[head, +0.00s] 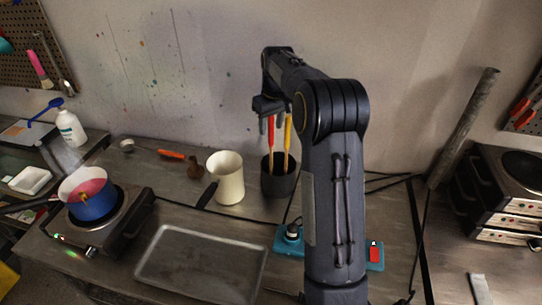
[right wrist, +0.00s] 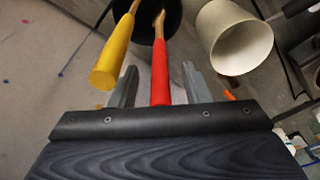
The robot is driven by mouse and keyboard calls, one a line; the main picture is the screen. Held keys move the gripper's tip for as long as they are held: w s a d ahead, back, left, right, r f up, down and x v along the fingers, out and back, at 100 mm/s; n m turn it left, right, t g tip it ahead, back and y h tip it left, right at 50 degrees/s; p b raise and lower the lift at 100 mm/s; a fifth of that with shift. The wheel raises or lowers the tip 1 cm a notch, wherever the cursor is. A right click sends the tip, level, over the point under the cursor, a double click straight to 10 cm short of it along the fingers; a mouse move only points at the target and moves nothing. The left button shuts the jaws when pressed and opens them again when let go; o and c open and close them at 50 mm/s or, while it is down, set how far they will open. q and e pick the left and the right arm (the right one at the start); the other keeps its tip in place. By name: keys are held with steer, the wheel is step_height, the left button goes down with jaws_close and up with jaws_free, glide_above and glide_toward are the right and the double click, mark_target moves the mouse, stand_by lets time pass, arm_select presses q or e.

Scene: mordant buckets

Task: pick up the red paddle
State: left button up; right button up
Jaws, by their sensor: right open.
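The red paddle (head: 271,131) stands handle up in a dark pot (head: 279,182) on the bench, beside a yellow-handled paddle (head: 288,133). My right gripper (head: 268,108) is above the pot at the top of the red handle. In the right wrist view, the red paddle (right wrist: 160,66) runs between the two open grey fingers (right wrist: 160,84) of my right gripper. The yellow handle (right wrist: 113,52) lies outside the fingers, to their left. The paddles' lower ends are hidden inside the pot. My left gripper is not in view.
A cream jug (head: 228,178) stands left of the pot. A metal tray (head: 203,263) lies in front. A blue pan (head: 91,197) with pink contents sits on a burner at left. A teal object with a red part (head: 375,252) lies at right, partly behind my arm.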

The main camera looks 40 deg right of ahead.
steer(key=shift+f, duration=0.2)
jaws_close()
steer(key=shift+r, duration=0.15)
step_height(320, 180, up, 18)
steer(key=p, duration=0.1)
stand_by(0.5)
stand_by(0.4)
steer(key=shift+f, duration=0.2)
